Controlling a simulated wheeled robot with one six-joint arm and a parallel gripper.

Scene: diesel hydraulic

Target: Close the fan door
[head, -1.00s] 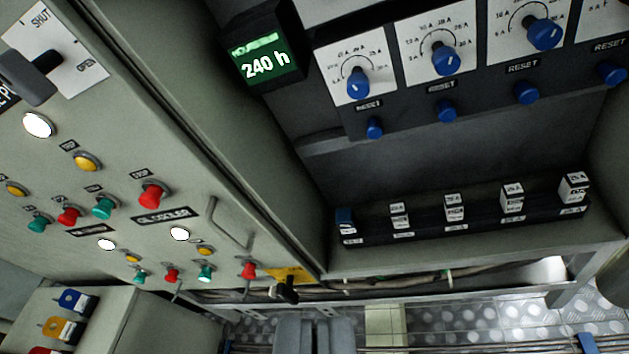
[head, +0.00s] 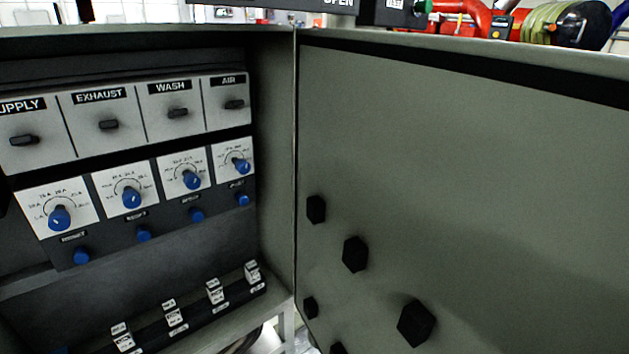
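A large grey-green door (head: 450,150) fills the right half of the view and stands open, swung out from the cabinet (head: 275,150). Its inner face shows, with several black blocks (head: 355,254) on the lower part. I read it as the fan door; no label on it shows. Its near vertical edge beside the cabinet is at mid-picture, and its far edge and handle are out of view. My gripper is not in view.
The open cabinet holds dark switches (head: 108,124) labelled Exhaust, Wash and Air, blue dials (head: 131,197), and small white-topped breakers (head: 215,291) on a ledge. Red equipment (head: 480,18) and a yellow-green coiled hose (head: 545,25) show beyond the door's top edge.

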